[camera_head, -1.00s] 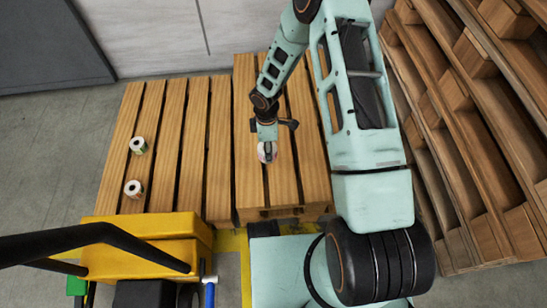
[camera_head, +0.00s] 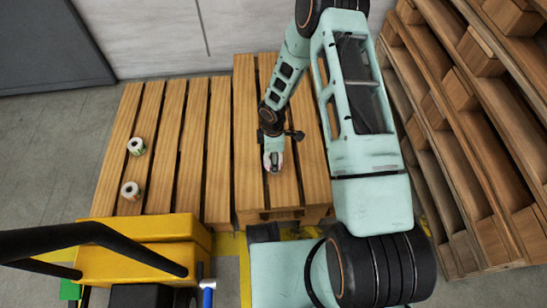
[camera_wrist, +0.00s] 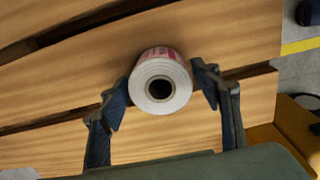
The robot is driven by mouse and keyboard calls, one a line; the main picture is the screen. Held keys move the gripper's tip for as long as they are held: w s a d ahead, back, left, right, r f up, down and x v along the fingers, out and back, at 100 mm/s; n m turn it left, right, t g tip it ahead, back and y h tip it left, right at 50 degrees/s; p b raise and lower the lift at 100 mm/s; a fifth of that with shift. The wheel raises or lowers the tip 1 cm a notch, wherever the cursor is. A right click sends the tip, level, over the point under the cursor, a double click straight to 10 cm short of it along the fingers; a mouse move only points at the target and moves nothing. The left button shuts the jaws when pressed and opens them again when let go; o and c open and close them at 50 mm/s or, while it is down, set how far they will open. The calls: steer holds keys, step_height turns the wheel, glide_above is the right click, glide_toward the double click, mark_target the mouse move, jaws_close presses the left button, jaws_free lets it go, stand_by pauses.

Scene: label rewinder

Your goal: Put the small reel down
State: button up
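The small reel (camera_wrist: 161,83) is a white roll with a dark core hole and red-and-white print on its side. In the wrist view it sits between the two fingers of my gripper (camera_wrist: 161,88), end face towards the camera. In the head view my gripper (camera_head: 273,162) points down over the near part of the right, higher pallet stack (camera_head: 285,188). The reel is mostly hidden there by the gripper. Whether its underside touches the slats I cannot tell.
Two other small reels, one farther (camera_head: 136,146) and one nearer (camera_head: 131,190), stand on the lower left pallet (camera_head: 190,150). A yellow machine with a black handle (camera_head: 140,245) stands at front left. Stacked pallets (camera_head: 470,130) fill the right side. Slats around the gripper are clear.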

steer(key=shift+o, duration=0.4)
step_height(320, 180, up, 12)
steer(key=p, duration=0.5)
steer(key=shift+r, duration=0.2)
